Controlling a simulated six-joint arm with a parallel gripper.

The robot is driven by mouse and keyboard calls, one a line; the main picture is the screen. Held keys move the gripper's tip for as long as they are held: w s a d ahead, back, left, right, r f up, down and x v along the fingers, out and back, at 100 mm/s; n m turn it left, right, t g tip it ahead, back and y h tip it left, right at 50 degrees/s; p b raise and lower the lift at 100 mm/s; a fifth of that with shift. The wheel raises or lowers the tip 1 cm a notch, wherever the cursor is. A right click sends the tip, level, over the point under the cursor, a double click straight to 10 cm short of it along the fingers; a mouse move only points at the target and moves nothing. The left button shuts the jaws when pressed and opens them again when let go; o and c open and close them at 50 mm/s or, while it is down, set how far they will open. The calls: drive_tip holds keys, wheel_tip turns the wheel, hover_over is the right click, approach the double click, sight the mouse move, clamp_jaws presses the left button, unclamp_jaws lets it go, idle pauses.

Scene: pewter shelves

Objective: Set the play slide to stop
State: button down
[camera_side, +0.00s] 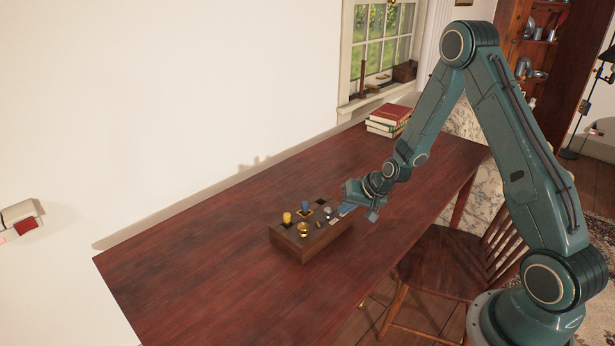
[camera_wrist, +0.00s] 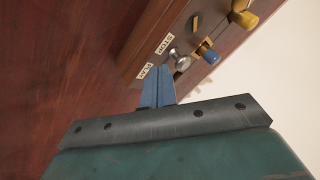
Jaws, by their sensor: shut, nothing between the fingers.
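A wooden control box (camera_side: 290,247) sits on the table with several knobs and pegs on its top. A round silver knob (camera_wrist: 179,57) stands beside two small white labels on the box; it also shows in the side view (camera_side: 328,211). One label (camera_wrist: 164,44) is by the knob, the other (camera_wrist: 146,71) nearer the box's end; their lettering is tilted and too small to read surely. I cannot tell for certain which part is the play slide. My gripper (camera_wrist: 158,88) has its blue fingers together, empty, close to the silver knob and the nearer label; it also shows in the side view (camera_side: 347,209).
A blue peg (camera_side: 305,207) and a yellow peg (camera_side: 287,218) stand on the box, with a brass knob (camera_side: 303,229) near its front. Books (camera_side: 389,119) are stacked at the table's back. The table (camera_side: 190,270) is clear left of the box. A chair (camera_side: 440,270) stands in front.

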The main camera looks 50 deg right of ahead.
drive_tip(key=s+d+f+v, duration=0.1)
drive_tip(key=v, duration=1)
drive_tip(key=shift+d, duration=0.4)
drive_tip(key=shift+r, duration=0.15)
drive_tip(key=s+a+r+n+g, duration=0.1)
drive_tip(key=s+a+r+n, duration=0.45)
drive_tip(key=a+r, duration=0.6)
drive_tip(key=s+a+r+n, duration=0.1)
drive_tip(key=s+a+r, duration=0.1)
drive_tip(key=s+r, duration=0.2)
drive_tip(key=s+a+r+n, duration=0.1)
drive_tip(key=s+r, duration=0.4)
drive_tip(key=s, duration=0.6)
drive_tip(key=shift+s+a+g+h, duration=0.3)
drive_tip(key=shift+a+g+h, duration=0.1)
drive_tip(key=shift+a, duration=0.3)
